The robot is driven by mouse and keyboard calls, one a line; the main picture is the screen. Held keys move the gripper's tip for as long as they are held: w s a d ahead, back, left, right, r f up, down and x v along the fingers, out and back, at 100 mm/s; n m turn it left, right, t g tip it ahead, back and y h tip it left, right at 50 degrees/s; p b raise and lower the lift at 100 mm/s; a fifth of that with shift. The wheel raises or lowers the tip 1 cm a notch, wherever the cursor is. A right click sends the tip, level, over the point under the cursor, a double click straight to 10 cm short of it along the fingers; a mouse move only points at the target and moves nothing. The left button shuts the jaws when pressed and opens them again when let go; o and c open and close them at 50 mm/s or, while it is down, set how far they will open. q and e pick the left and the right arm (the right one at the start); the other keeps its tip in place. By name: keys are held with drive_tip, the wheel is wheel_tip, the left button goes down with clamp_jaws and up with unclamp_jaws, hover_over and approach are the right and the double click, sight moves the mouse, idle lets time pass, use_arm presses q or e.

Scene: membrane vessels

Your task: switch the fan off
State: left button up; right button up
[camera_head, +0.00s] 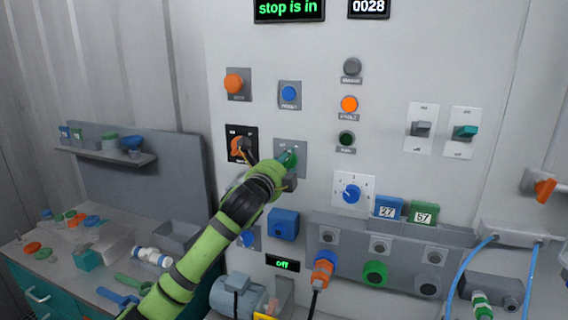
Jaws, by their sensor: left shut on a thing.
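My left gripper (288,163) is at the wall panel, at a small grey plate (283,144) with a teal-green knob or switch handle (291,156). It is shut on that handle, and its fingers and wrist hide much of it, so I cannot tell its setting. I see no readable fan label and cannot pick out the fan itself. A small display (283,264) low on the panel reads "off". My right gripper is not in view.
Left of my gripper is a black plate with an orange rotary switch (238,146). A blue button (289,93) and a red-orange button (234,83) are above. A blue dial (351,193) and two toggle switches (421,129) are right. A cluttered bench (65,270) stands left.

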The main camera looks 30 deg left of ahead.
use_arm(q)
drive_tip(key=n, duration=0.3)
drive_tip(key=shift+a+r, duration=0.1)
drive_tip(key=shift+r, duration=0.3)
drive_tip(key=shift+c, duration=0.2)
drive_tip(key=n, duration=0.5)
drive_tip(key=n+p, duration=0.1)
drive_tip(key=n, duration=0.2)
drive_tip(key=shift+f, duration=0.4)
drive_tip(key=shift+f, duration=0.2)
